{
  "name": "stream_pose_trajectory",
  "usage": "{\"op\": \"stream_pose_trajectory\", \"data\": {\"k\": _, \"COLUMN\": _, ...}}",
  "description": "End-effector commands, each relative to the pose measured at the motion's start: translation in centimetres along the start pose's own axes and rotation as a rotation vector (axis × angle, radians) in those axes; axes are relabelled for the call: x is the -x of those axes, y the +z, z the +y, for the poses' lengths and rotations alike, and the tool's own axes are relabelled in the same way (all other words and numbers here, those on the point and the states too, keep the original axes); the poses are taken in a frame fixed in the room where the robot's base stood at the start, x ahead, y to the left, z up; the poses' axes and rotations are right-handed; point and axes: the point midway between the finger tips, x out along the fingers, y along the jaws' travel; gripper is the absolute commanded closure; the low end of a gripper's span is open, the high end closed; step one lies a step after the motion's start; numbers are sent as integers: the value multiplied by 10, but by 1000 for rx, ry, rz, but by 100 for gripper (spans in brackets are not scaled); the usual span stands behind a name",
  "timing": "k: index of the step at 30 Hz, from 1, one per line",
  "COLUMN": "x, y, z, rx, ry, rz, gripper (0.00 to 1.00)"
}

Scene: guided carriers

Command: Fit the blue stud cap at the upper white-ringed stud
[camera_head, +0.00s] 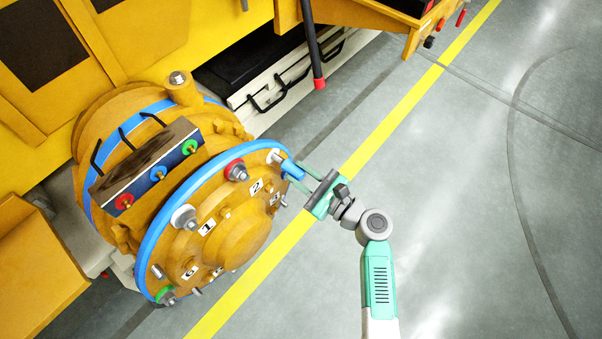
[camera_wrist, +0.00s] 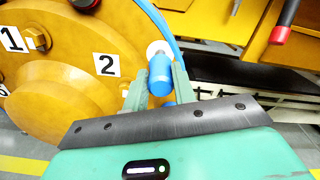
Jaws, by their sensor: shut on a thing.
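The blue stud cap (camera_head: 292,170) is between the fingers of my gripper (camera_head: 298,176), at the upper right rim of the orange round hub (camera_head: 238,235). The gripper is shut on it. In the wrist view the cap (camera_wrist: 160,76) is between the two green fingers (camera_wrist: 160,88), its far end against or just in front of the upper white-ringed stud (camera_wrist: 158,48). The white ring also shows in the head view (camera_head: 272,156). The cap hides most of this stud, so I cannot tell how far it sits over it. The label "2" (camera_wrist: 106,65) is left of it.
The hub also carries a red-ringed stud (camera_head: 236,171), another white-ringed stud (camera_head: 185,218) and a green-ringed stud (camera_head: 165,295). A blue band (camera_head: 180,203) edges the hub. A red-tipped black bar (camera_head: 318,70) hangs above. The grey floor at right is clear.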

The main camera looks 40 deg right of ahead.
Motion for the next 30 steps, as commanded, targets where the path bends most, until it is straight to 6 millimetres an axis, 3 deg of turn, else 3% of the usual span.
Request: {"op": "stream_pose_trajectory", "data": {"k": 30, "x": -12, "y": -1, "z": 1, "rx": -5, "ry": 1, "rz": 0, "gripper": 100}}
